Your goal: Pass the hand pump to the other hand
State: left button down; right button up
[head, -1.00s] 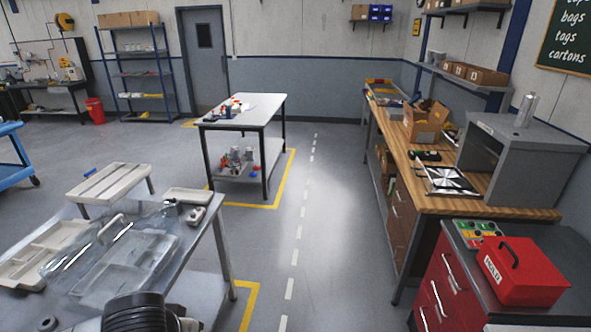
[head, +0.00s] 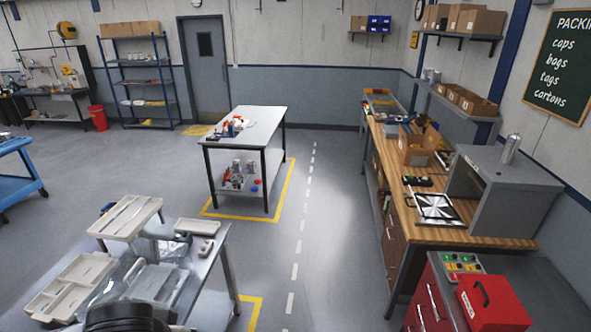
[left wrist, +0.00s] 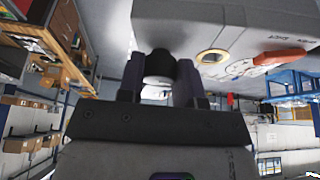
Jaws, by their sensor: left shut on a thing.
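In the left wrist view my left gripper (left wrist: 172,85) is shut on a dark, round part. Right above it is a large grey body with a brass ring, a dial and a red lever; I take this as the hand pump (left wrist: 215,30). It fills the top of that view and is cut off by the frame edge. I cannot tell how the dark part joins the grey body. In the head view neither the pump nor either gripper can be made out. My right gripper is not in view.
A metal table with pale trays (head: 73,285) stands at the lower left. A small work table (head: 262,122) with loose parts is farther back. A wooden bench (head: 400,205) with a grey cabinet (head: 535,190) and a red toolbox (head: 497,305) line the right. The floor between is clear.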

pick_arm(q)
jog(key=shift+s+r+p, duration=0.15)
jog(key=shift+r+p, duration=0.65)
jog(key=shift+r, duration=0.35)
jog(key=shift+s+r+p, duration=0.15)
jog(key=shift+r+p, duration=0.6)
jog(key=shift+r, duration=0.35)
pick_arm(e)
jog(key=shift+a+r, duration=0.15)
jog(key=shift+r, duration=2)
